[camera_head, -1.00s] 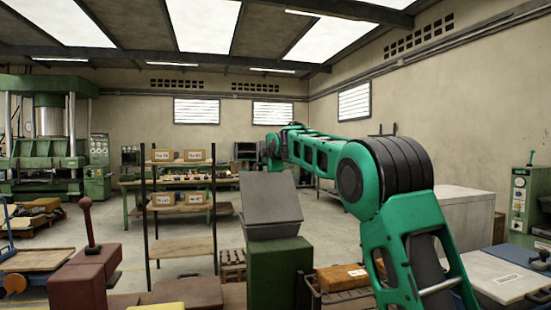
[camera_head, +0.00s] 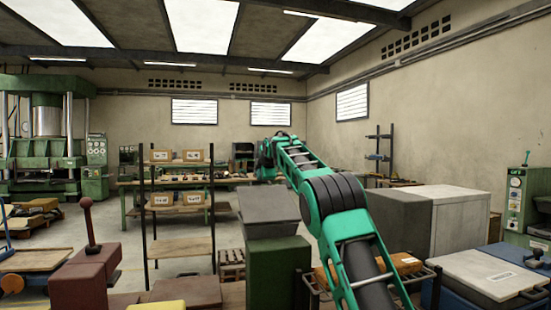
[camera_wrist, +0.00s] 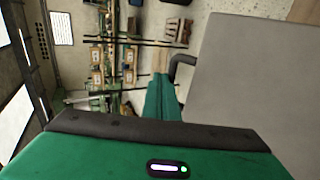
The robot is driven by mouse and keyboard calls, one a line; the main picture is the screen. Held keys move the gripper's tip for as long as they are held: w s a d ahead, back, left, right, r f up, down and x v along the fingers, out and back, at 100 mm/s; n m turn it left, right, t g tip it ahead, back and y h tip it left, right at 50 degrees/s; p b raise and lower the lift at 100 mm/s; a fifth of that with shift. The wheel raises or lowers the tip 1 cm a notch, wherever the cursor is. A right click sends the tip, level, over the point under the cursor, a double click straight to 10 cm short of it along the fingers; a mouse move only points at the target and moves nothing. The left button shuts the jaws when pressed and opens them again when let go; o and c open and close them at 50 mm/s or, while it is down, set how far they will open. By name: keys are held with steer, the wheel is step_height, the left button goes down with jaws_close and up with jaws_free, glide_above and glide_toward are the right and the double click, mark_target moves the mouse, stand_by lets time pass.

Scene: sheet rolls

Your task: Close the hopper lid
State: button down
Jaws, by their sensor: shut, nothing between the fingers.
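The hopper is a grey box (camera_head: 272,231) on a green pedestal (camera_head: 278,272), in the middle of the head view. Its grey lid (camera_head: 268,204) lies low over the box, nearly flat; I cannot tell whether a small gap is left under it. In the wrist view the lid (camera_wrist: 255,75) fills the right side as a plain grey panel. A dark bent handle (camera_wrist: 173,68) sticks out at its left edge. My gripper (camera_wrist: 161,80) is shut and empty, its green fingers beside the handle, apparently clear of it. In the head view my gripper shows just behind the lid, its tips hard to make out.
A black-framed shelf (camera_head: 182,246) with cardboard boxes stands left of the hopper. A dark red block with a lever (camera_head: 88,262) is at the front left. A large grey cabinet (camera_head: 455,215) stands at the right. Open floor lies behind the hopper.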

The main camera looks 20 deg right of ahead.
steer(key=w+f, duration=0.4)
steer(key=f, duration=0.6)
steer(key=shift+d+f, duration=0.2)
steer(key=shift+d, duration=0.15)
